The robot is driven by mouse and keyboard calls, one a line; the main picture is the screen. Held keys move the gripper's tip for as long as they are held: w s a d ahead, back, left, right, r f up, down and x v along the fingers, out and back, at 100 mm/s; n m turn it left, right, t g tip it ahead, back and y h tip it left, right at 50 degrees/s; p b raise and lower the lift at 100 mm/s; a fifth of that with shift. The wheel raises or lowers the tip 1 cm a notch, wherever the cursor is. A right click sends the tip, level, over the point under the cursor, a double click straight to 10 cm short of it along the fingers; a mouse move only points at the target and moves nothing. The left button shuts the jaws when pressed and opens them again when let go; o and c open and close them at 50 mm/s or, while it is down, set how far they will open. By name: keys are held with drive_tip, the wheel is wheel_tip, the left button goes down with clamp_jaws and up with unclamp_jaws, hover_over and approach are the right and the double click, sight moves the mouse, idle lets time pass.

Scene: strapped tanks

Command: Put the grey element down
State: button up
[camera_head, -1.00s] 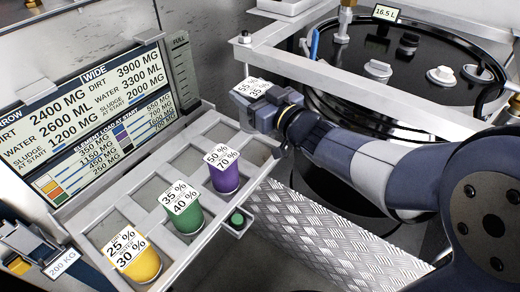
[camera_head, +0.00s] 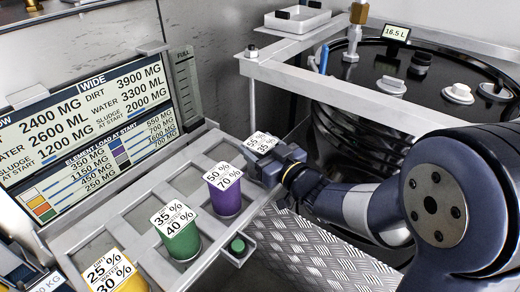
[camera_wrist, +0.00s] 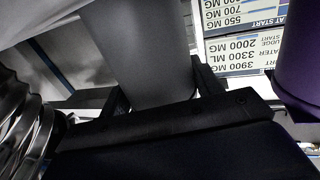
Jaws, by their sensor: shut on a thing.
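The grey element shows in the head view only by its white label (camera_head: 261,143), reading 55 % and 35 %; its body is mostly hidden behind my gripper (camera_head: 272,160). In the wrist view the grey element (camera_wrist: 140,50) is a smooth grey cylinder between the two dark fingers of my gripper (camera_wrist: 155,95). My gripper is shut on it. The element is at the upper right end of the slotted rack (camera_head: 150,215), right beside the purple element (camera_head: 226,198). I cannot tell whether its bottom touches the rack.
The green element (camera_head: 180,240) and yellow element (camera_head: 133,284) sit in rack slots. Several slots are empty. A data panel (camera_head: 90,125) stands behind the rack. A black tank (camera_head: 430,85) in a grey frame (camera_head: 340,88) is at the right. A white tray (camera_head: 297,18) is at the back.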

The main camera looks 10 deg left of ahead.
drive_tip(key=shift+r, duration=0.15)
drive_tip(key=o, duration=1.7)
drive_tip(key=shift+d, duration=0.1)
drive_tip(key=p+v, duration=0.1)
drive_tip(key=v, duration=1.1)
